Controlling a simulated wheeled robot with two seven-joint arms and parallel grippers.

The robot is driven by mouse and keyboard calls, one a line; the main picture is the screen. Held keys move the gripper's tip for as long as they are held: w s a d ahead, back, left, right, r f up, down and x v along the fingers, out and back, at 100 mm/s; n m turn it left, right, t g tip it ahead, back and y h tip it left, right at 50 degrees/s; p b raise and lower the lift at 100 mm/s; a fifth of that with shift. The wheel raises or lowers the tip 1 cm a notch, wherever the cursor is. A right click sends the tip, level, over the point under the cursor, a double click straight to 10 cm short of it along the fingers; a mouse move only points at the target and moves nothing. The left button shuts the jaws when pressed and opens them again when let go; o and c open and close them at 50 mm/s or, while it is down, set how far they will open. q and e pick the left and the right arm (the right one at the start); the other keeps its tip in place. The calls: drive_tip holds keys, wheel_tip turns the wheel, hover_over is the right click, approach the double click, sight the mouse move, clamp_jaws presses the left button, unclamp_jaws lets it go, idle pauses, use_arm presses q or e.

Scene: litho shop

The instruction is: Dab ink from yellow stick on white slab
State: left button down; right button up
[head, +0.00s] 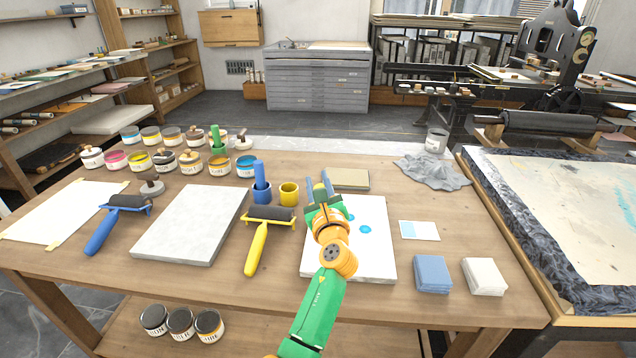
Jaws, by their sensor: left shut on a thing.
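The white slab (378,262) lies on the wooden table right of centre, with cyan ink spots (365,229) on its surface. My left gripper (319,184) is over the slab's left side and shut; its hand hides what it holds, which I take to be the yellow stick. The stick's lower end and any contact with the slab are hidden. The yellow cup (289,194), with no stick standing in it, is just left of the gripper. My right gripper is not in view.
A yellow roller (258,250), a blue cup (261,194) with a blue stick (259,174), and a grey slab (190,225) are to the left. Open ink tins (245,166) stand behind. Blue (432,274) and white (484,276) stacks lie right of the slab.

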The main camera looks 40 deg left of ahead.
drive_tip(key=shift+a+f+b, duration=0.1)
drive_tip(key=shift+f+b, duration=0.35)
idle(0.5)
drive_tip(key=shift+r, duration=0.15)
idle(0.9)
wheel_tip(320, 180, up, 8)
drive_tip(key=p, duration=0.8)
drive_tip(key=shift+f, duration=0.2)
